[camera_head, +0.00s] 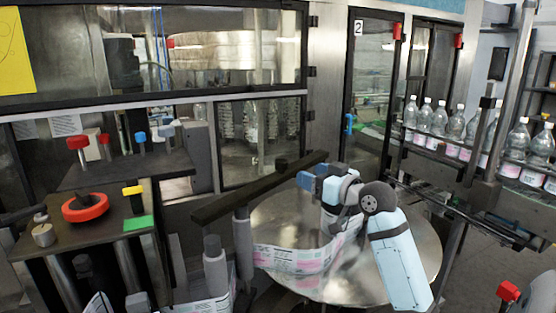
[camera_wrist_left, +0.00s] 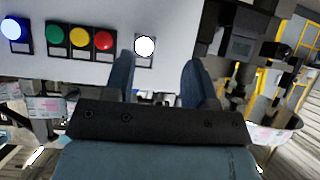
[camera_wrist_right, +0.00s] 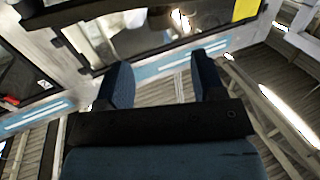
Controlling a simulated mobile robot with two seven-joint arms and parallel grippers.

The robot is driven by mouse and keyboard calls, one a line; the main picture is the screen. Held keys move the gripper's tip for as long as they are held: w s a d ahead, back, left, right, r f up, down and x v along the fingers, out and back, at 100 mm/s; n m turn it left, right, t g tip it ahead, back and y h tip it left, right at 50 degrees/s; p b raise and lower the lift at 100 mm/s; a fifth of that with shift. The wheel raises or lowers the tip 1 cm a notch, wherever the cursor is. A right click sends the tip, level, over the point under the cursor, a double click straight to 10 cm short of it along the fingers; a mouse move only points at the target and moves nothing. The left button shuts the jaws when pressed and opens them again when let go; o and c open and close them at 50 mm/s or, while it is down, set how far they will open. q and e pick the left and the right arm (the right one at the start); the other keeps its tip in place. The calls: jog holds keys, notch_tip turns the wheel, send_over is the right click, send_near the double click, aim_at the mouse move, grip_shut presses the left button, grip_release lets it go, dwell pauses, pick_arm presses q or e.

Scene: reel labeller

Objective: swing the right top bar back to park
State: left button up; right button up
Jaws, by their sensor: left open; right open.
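The top bar (camera_head: 235,202) is a long dark bar on a post in the head view. It reaches from above the grey rollers, up and right, across the edge of a round metal reel plate (camera_head: 400,235). My right gripper (camera_head: 311,177) is close beside the bar's far right end; I cannot tell whether they touch. In the right wrist view my right gripper (camera_wrist_right: 165,75) is open, with nothing between its fingers. My left gripper (camera_wrist_left: 160,75) is open and empty in the left wrist view, facing a panel. It is not visible in the head view.
A label roll (camera_head: 290,258) stands on the plate. Bottles (camera_head: 440,120) line a conveyor at right. Red (camera_head: 85,207) and other coloured knobs stand on dark tables at left. The panel (camera_wrist_left: 65,65) has several coloured buttons. A glazed machine front (camera_head: 235,60) stands behind the bar.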

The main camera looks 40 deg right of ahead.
aim_at(286, 164)
jog(key=w+p, duration=0.2)
jog(key=w, duration=0.8)
jog(key=shift+a+p, duration=0.1)
jog(key=shift+p, duration=0.3)
jog(key=shift+w, duration=0.65)
grip_shut()
